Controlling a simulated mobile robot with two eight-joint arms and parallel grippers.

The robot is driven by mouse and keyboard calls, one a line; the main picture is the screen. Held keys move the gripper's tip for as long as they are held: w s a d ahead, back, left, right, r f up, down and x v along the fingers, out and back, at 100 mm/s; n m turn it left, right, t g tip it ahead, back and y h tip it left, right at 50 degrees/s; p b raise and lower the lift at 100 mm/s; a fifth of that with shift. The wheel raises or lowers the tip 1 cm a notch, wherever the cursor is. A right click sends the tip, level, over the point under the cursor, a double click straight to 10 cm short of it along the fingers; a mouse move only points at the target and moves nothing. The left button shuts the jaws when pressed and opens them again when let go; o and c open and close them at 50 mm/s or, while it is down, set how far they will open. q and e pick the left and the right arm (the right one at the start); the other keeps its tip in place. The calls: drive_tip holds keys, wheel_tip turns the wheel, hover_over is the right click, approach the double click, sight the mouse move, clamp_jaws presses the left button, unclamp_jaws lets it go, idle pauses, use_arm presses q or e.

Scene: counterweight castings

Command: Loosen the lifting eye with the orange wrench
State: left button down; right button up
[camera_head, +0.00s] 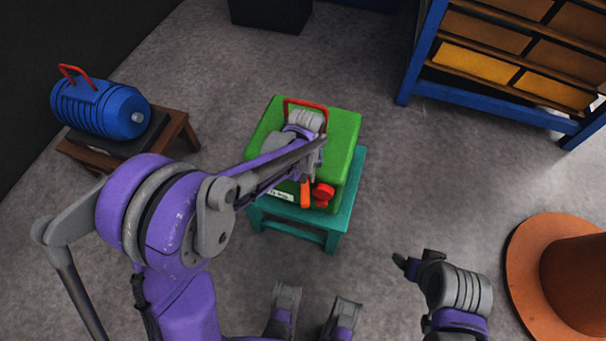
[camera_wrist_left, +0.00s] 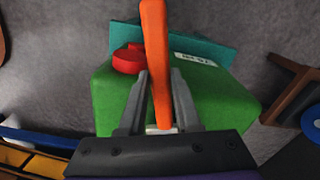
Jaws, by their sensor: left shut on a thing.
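A green casting (camera_head: 343,125) sits on a teal stool (camera_head: 343,215). It has a red loop handle (camera_head: 305,103) at its far side and a red round fitting (camera_head: 323,191) at its near side. I cannot tell which red part is the lifting eye. My left gripper (camera_head: 312,172) is over the casting, shut on the orange wrench (camera_head: 305,196). In the left wrist view the wrench (camera_wrist_left: 157,60) runs out from between the fingers, beside the red fitting (camera_wrist_left: 128,60).
A blue motor-like body (camera_head: 98,108) with a red handle rests on a brown stool (camera_head: 178,127) at left. A blue rack (camera_head: 480,105) with yellow bins stands at the upper right. An orange-brown round object (camera_head: 530,260) is at right. Floor right of the teal stool is clear.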

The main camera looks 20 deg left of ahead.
use_arm(q)
drive_tip(key=shift+w+d+n, duration=0.3)
drive_tip(key=shift+d+n, duration=0.2)
drive_tip(key=shift+d, duration=0.4)
drive_tip(key=shift+w+d+n, duration=0.2)
drive_tip(key=shift+d+n, duration=0.1)
drive_tip(key=shift+d, duration=0.15)
drive_tip(key=shift+w+d+n, duration=0.2)
drive_tip(key=shift+d+n, duration=0.1)
drive_tip(key=shift+d, duration=0.15)
drive_tip(key=shift+w+d+n, duration=0.5)
drive_tip(key=shift+d, duration=0.3)
drive_tip(key=shift+w+d+n, duration=0.55)
drive_tip(key=shift+d+n, duration=0.05)
drive_tip(key=shift+d, duration=0.2)
